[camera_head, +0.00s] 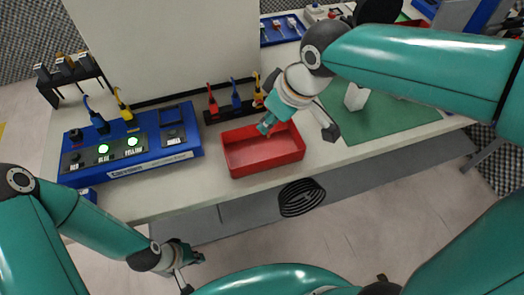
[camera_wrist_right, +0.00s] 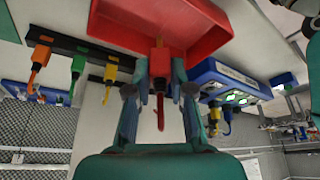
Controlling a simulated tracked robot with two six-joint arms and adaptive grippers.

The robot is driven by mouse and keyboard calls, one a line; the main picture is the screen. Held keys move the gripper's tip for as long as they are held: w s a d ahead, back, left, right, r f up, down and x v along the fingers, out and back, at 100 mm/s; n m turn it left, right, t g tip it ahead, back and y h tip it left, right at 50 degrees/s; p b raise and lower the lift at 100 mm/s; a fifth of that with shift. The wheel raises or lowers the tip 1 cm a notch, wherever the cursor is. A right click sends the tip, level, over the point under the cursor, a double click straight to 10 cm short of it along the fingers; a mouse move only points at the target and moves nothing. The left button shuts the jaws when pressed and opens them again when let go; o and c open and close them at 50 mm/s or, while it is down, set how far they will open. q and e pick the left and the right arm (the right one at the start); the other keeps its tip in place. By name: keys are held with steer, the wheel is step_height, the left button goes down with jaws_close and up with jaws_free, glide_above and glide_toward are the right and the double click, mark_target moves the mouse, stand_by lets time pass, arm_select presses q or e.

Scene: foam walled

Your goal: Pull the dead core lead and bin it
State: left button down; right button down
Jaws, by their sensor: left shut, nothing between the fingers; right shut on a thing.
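My right gripper (camera_head: 268,125) is over the red bin (camera_head: 262,160), with its fingers pointing down toward it. In the right wrist view this gripper (camera_wrist_right: 160,88) is shut on a red lead (camera_wrist_right: 159,112), and the red bin (camera_wrist_right: 150,28) lies just beyond the fingertips. The held lead cannot be told apart in the head view. The blue panel (camera_head: 130,165) has a blue lead (camera_head: 97,118) and a yellow lead (camera_head: 123,107) plugged in. Its blue and yellow lamps glow green; the red place shows no lead and no lit lamp. My left gripper (camera_head: 188,260) is shut and empty, in front of the table edge.
A black rack (camera_head: 230,112) with red, blue and yellow leads stands behind the bin. Another dark rack (camera_head: 72,78) stands at the back left. A green mat (camera_head: 375,120) lies right of the bin. A pale upright board (camera_head: 165,45) blocks the back.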

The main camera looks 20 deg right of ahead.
steer(key=c, duration=0.9)
jaws_free()
steer(key=shift+c, duration=0.2)
steer(key=shift+r, duration=0.1)
steer(key=v, duration=1.1)
steer(key=shift+s+r, duration=0.15)
steer(key=shift+r, duration=0.1)
steer(key=shift+d, duration=0.15)
